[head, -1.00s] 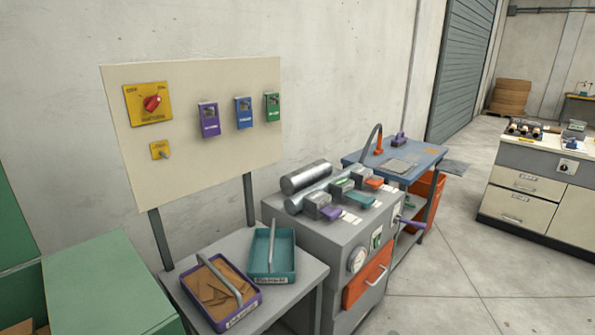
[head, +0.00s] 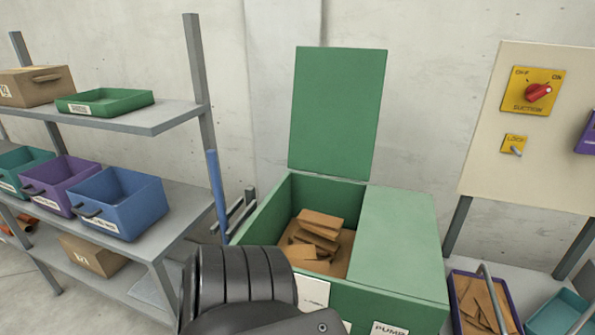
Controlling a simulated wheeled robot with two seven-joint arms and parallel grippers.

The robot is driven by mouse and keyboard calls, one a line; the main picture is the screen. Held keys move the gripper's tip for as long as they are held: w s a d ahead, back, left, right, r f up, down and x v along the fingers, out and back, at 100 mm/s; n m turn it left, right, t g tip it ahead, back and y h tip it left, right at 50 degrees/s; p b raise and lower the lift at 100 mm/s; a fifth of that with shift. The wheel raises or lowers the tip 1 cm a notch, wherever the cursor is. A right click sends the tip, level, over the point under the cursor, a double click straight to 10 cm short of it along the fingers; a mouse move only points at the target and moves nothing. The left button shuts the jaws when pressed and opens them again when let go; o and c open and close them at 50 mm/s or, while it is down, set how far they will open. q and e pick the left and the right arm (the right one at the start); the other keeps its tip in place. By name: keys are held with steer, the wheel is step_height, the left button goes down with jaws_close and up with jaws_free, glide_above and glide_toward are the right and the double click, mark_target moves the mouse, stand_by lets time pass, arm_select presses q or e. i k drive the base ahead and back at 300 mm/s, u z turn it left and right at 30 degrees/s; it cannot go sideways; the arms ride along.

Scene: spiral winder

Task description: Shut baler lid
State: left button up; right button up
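The green baler (head: 402,238) stands in the middle of the head view. Its lid (head: 338,112) stands upright at the back edge, so the left compartment is open. Cardboard pieces (head: 316,240) lie inside that compartment. The right part of the top is a flat closed panel. A white label marked PUMP (head: 388,328) is on the front at the bottom. A dark link of my own arm covers part of the baler's front left. Neither gripper is in view.
A grey shelf rack (head: 150,118) at left holds bins and boxes, including a blue bin (head: 122,203). A blue upright bar (head: 216,190) stands between rack and baler. At right are a switch panel (head: 480,150) and a purple tray (head: 458,310) of cardboard.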

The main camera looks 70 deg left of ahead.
mark_target(337, 92)
steer(key=u, duration=1.35)
steer(key=k, duration=0.45)
steer(key=u, duration=0.4)
steer(key=i, duration=0.5)
